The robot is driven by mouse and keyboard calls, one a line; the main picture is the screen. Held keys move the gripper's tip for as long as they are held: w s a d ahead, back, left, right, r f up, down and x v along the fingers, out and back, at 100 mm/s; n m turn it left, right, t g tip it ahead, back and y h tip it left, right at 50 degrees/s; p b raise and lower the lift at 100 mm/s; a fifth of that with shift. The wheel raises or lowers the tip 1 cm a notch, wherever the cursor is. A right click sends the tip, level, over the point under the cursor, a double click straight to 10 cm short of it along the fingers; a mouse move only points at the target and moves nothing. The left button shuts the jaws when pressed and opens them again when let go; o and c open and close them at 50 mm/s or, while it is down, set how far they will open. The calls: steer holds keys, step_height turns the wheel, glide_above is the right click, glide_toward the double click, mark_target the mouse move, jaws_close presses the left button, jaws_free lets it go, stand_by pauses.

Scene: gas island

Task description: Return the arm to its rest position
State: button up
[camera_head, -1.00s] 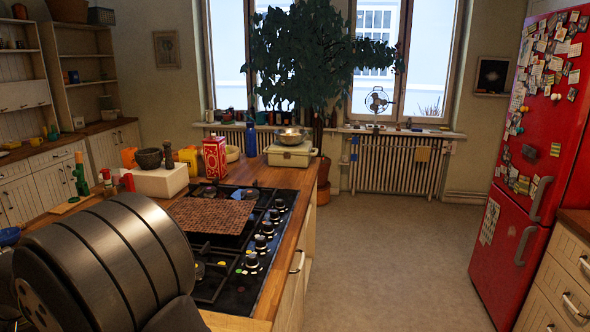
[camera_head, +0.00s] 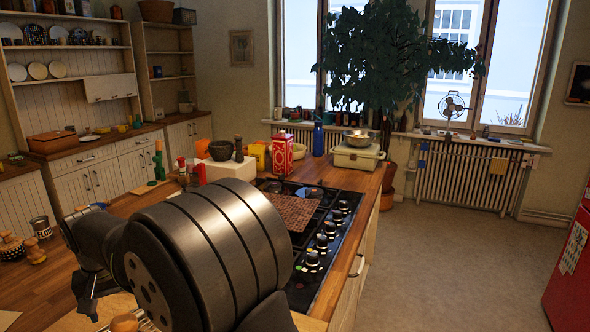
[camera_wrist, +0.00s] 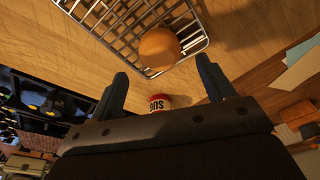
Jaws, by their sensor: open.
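My gripper (camera_wrist: 168,88) shows in the wrist view with its two dark fingers spread apart and nothing between them in its grip. A small red and white tin with lettering (camera_wrist: 160,103) shows beyond the palm edge, partly hidden by it. In the head view my dark arm fills the lower left and centre, over the wooden counter (camera_head: 110,208).
A wire rack (camera_wrist: 128,30) with a round brown item (camera_wrist: 159,48) lies on the wood near the fingers. The gas hob (camera_head: 318,235) is right of my arm. A white block (camera_head: 230,168) and red tin (camera_head: 282,153) stand behind. Floor at right is clear.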

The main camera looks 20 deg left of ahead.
steer(key=f, duration=0.5)
steer(key=shift+w+a+f, duration=0.25)
steer(key=r, duration=0.5)
steer(key=shift+w+d, duration=0.15)
steer(key=shift+w, duration=0.1)
steer(key=w+d+r, duration=0.7)
steer(key=d, duration=0.2)
steer(key=n, duration=0.3)
glide_toward(122, 319)
steer(key=s+f, duration=0.2)
steer(key=s, duration=0.3)
steer(key=s+a+f, duration=0.1)
steer(key=s+f, duration=0.1)
steer(key=s+a+f, duration=0.2)
steer(key=s, duration=0.1)
steer(key=s+a+f, duration=0.1)
steer(key=s+f, duration=0.1)
steer(key=s, duration=0.1)
steer(key=shift+s+a, duration=0.25)
steer(key=shift+a, duration=0.15)
steer(key=shift+s+a+f, duration=0.25)
steer(key=shift+s+f, duration=0.1)
steer(key=shift+f, duration=0.25)
steer(key=shift+s+a+f, duration=0.2)
steer(key=shift+s+f, duration=0.15)
steer(key=shift+f, duration=0.7)
